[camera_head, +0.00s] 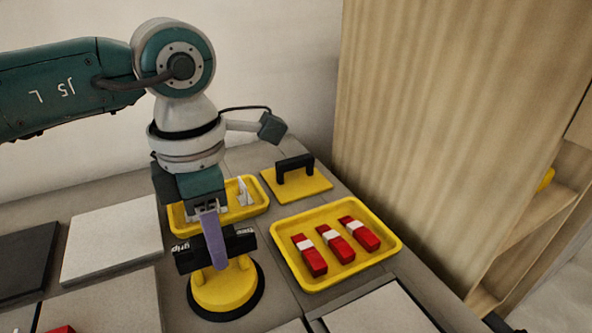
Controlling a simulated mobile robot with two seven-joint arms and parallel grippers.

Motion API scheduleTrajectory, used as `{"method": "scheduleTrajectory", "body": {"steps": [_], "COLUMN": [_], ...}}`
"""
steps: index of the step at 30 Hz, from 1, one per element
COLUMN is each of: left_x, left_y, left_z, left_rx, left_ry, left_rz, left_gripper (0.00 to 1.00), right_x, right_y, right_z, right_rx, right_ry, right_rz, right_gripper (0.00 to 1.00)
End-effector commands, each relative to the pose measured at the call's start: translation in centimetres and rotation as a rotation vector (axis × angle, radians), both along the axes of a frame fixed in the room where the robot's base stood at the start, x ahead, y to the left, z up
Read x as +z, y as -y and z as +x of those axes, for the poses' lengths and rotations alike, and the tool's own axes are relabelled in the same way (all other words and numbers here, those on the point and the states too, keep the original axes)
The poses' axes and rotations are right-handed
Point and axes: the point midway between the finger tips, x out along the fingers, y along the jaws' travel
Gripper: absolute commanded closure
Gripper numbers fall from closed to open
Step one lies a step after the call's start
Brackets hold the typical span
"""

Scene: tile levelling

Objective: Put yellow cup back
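The yellow cup (222,290) is a round yellow suction cup with a black rim and a black grip bar across its top. It appears upright on the grey surface, though I cannot tell whether its rim touches. My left gripper (217,262) is directly above it, pointing down. One purple finger lies across the near side of the grip bar. The other finger is hidden behind the bar, so I cannot tell whether the gripper is shut on it. My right gripper is not in view.
A yellow tray (285,243) with three red-and-white pieces is right of the cup. Another yellow tray (262,205) is behind it, beside a yellow trowel (312,188) with a black handle. Pale tiles (112,238) lie left. A wooden cabinet (440,120) stands right.

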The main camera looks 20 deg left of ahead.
Motion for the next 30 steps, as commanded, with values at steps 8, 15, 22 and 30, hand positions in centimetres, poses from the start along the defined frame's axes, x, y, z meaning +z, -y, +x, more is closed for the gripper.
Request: {"method": "scheduleTrajectory", "body": {"steps": [8,15,22,30], "left_x": [0.1,0.5,4.9,10.5], "left_y": [0.0,0.0,-0.1,0.0], "left_z": [0.0,0.0,0.1,0.1], "left_rx": [0.0,0.0,-0.001,-0.001], "left_ry": [0.0,0.0,0.004,0.004], "left_rz": [0.0,0.0,0.002,0.0], "left_gripper": [0.43,0.43,0.43,0.43], "right_x": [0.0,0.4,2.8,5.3], "right_y": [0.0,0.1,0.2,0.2], "right_z": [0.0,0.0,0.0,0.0], "right_rx": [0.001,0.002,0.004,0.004], "right_ry": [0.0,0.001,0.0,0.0], "right_rz": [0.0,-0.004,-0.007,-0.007], "right_gripper": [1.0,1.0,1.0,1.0]}}
